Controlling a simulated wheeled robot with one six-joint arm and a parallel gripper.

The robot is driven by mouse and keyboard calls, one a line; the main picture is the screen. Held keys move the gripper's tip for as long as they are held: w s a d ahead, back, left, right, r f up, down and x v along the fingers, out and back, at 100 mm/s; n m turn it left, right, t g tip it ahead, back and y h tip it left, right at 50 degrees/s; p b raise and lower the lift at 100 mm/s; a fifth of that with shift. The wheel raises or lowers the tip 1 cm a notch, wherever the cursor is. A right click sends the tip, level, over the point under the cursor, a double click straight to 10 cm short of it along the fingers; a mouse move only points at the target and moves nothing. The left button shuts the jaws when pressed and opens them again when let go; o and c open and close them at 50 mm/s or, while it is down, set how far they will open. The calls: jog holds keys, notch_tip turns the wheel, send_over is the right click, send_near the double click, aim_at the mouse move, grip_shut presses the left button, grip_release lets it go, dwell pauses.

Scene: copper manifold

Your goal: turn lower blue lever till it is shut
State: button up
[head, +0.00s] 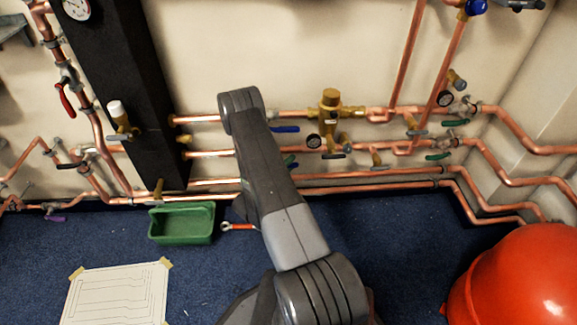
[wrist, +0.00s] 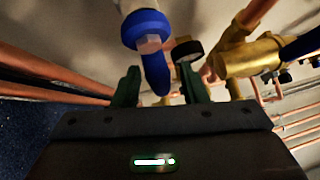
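A blue lever (wrist: 155,70) with a rounded blue hub and a pale hexagonal nut stands in the middle of the wrist view. Its tip hangs between the two green fingers of my gripper (wrist: 161,88). The fingers are apart, with a gap visible on both sides of the lever, so my gripper is open around it. In the head view my arm hides most of my gripper and this lever. Another blue lever (head: 285,129) shows just right of my arm on the upper pipe; a dark blue lever (wrist: 302,44) also shows at the right edge of the wrist view.
A brass valve body (head: 330,98) and a gauge (head: 314,141) sit right of my arm; a black-rimmed gauge (wrist: 186,50) is close behind the fingers. Copper pipes run along the wall.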

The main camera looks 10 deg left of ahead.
grip_shut()
